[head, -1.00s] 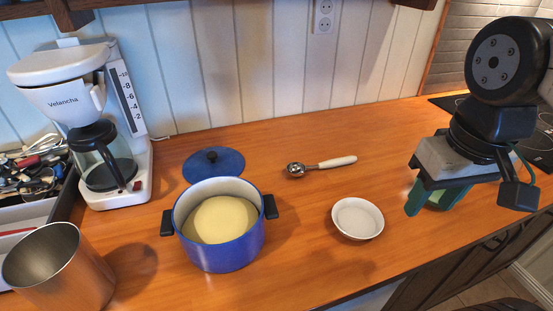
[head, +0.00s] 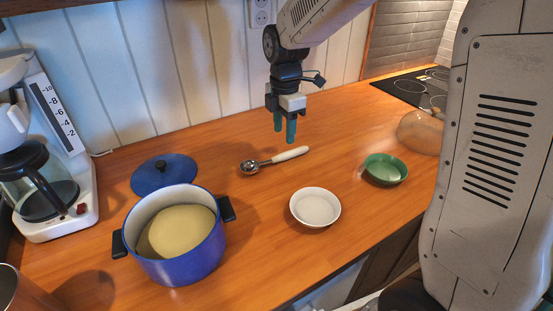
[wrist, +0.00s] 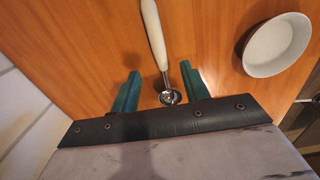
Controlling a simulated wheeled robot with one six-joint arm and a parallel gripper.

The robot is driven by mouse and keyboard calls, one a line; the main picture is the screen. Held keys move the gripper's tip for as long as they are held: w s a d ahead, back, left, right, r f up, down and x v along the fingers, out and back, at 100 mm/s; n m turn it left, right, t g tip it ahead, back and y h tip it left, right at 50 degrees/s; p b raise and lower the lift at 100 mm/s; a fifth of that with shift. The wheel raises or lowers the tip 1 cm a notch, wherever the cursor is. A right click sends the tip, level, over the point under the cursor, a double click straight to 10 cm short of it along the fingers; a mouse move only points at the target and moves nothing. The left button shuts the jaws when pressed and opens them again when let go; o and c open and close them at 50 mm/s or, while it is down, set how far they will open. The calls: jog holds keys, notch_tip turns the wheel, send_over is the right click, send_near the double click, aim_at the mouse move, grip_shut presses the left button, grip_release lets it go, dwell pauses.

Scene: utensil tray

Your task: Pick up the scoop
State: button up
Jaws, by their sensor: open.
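The scoop (head: 272,160) lies on the wooden counter, with a metal bowl at its left end and a cream handle (head: 291,153) at its right end. My gripper (head: 284,138) is open and empty, with green fingers pointing down above the counter near the handle. In the wrist view, the scoop's handle (wrist: 154,32) runs up from between the fingers of my gripper (wrist: 158,82). The scoop's metal end (wrist: 169,96) shows between the fingers, partly hidden by the gripper's dark edge. The fingers appear apart from the scoop.
A blue pot (head: 182,268) with pale contents stands left of the scoop, its lid (head: 164,177) behind it. A white bowl (head: 315,208) and a green bowl (head: 386,169) stand to the right. A coffee maker (head: 62,214) is at far left. A cooktop (head: 405,88) is at back right.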

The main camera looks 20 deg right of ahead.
aim_at(284, 150)
notch_tip(284, 150, down, 8)
jog(key=shift+w+r, duration=0.1)
jog(key=shift+r, duration=0.1)
grip_shut()
